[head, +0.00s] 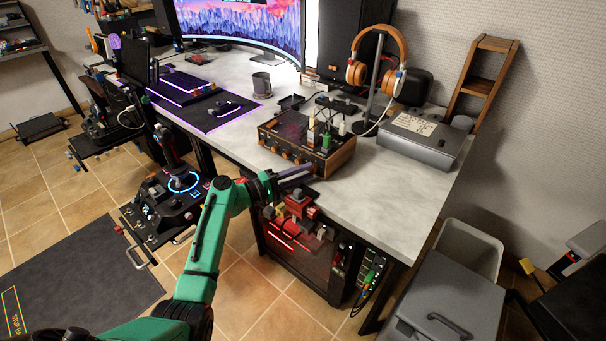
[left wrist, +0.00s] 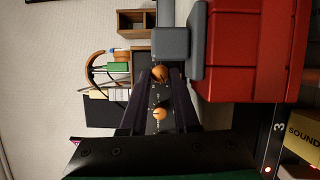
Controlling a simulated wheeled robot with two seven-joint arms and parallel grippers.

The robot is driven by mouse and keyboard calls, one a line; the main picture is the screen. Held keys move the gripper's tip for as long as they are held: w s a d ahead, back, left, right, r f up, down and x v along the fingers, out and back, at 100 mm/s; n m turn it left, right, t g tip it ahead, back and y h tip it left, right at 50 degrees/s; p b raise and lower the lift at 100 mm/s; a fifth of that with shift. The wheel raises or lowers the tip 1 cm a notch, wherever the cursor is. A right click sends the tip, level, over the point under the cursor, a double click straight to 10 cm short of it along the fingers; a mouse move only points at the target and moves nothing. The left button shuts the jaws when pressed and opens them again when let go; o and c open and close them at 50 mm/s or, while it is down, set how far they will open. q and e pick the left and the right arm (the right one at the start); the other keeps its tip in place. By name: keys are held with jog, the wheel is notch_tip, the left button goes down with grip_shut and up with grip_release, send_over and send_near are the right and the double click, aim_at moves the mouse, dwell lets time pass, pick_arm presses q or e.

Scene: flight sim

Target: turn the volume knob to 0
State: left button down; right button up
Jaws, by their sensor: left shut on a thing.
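The audio box (head: 345,155) has wooden sides and a row of knobs on its front, and stands at the front edge of the grey desk. My left gripper (head: 308,168) reaches its front from below left. In the left wrist view, an orange knob (left wrist: 160,75) with a dark mark lies between the fingertips of my left gripper (left wrist: 160,73), which is shut on it. A second orange knob (left wrist: 159,114) lies nearer the palm, between the fingers. I cannot read which number the knob points to. My right gripper is not in view.
A red device with grey blocks (head: 297,205) sits below the desk edge, close to my left gripper; its red body (left wrist: 245,50) fills the wrist view's right. Cables rise from the box top. Headphones (head: 377,62) and a grey case (head: 425,140) stand behind and right.

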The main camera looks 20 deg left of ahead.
pick_arm(q)
jog(key=c, duration=0.7)
grip_release()
jog(key=shift+o, duration=0.2)
